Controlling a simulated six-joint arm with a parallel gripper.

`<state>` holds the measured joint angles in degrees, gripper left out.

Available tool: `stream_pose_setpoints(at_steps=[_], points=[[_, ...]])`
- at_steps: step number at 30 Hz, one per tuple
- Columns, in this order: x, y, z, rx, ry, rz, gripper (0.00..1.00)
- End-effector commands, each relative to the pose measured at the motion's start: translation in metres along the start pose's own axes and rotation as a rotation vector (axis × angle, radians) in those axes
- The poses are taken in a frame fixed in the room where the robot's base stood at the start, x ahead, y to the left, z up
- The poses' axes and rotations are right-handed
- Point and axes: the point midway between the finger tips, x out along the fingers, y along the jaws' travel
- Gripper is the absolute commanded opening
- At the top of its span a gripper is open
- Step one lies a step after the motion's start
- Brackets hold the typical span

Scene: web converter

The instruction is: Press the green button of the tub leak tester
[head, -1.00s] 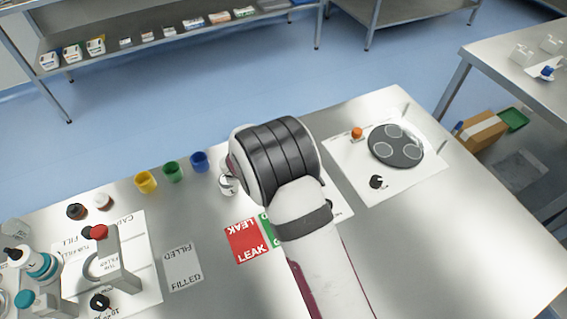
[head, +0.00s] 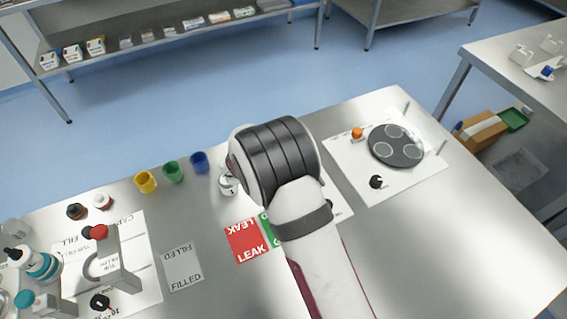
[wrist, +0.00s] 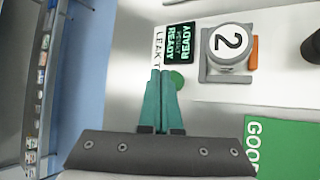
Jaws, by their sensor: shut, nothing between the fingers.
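The leak tester shows in the wrist view as a white panel (wrist: 205,92) with a dark display (wrist: 180,44) reading READY in green. Its round green button (wrist: 179,80) lies just right of my fingertips and is partly covered by them. My gripper (wrist: 160,72) has teal fingers, shut together and empty, with the tips near the button; I cannot tell whether they touch it. A tub with a white lid marked 2 (wrist: 229,41) sits in a grey holder right of the display. In the head view my arm hides the gripper, the button and most of the tester.
A red LEAK card (head: 246,240) and a green GOOD card (wrist: 282,150) lie near the tester. Yellow (head: 145,182), green (head: 173,172) and blue (head: 199,162) cups stand to the left. A hotplate-like panel with a dark disc (head: 397,146) lies right.

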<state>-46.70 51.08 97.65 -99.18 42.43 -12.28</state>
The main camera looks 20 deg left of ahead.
Motion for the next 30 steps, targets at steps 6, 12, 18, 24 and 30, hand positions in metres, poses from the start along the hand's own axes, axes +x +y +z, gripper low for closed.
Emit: stream_pose_setpoints(at_steps=[6, 12, 18, 24, 30], points=[[0.0, 0.0, 0.0, 0.0, 0.0, 0.0, 0.0], [0.0, 0.0, 0.0, 0.0, 0.0, 0.0, 0.0], [0.0034, -0.0027, -0.0026, -0.001, 0.0, -0.001, 0.0], [0.006, -0.0044, -0.0046, 0.0, 0.0, 0.0, 0.0], [0.006, -0.0044, -0.0045, 0.0, 0.0, 0.0, 0.0]])
